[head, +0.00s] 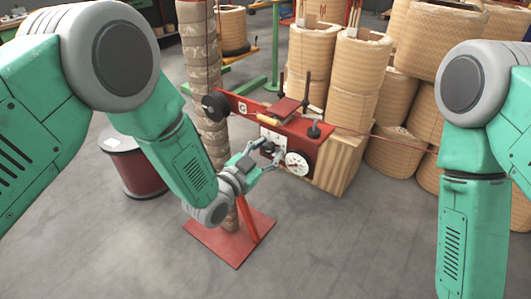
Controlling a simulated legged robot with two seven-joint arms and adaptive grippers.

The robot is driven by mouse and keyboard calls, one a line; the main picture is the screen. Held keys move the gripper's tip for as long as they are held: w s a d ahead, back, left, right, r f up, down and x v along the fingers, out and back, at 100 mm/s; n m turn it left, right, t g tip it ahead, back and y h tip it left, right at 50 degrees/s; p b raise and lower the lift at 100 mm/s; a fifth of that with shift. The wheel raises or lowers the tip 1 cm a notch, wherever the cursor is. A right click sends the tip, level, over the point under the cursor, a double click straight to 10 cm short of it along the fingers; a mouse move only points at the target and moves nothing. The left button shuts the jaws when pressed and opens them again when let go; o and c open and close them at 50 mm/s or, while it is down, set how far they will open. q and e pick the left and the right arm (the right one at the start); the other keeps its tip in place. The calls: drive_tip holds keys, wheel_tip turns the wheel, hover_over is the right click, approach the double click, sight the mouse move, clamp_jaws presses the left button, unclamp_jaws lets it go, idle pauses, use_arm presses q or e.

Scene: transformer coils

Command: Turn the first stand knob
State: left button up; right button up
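The red stand (325,141) is in the middle of the head view, with a white dial gauge (298,163) and a light panel on its front. A small dark knob (268,148) shows on that panel, left of the gauge. My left gripper (271,158) is in front of the panel, with its fingers spread apart around or just before the knob. I cannot tell whether the fingers touch it. My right arm (466,215) hangs at the right, and its gripper is out of the frame.
A wrapped column (201,60) on a red base plate (233,245) stands left of the stand. Large wound coils (409,35) fill the back right. A red spool (137,170) stands at the left. The front floor is clear.

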use_arm(q)
drive_tip(key=v, duration=1.2)
drive_tip(key=shift+w+f, duration=0.1)
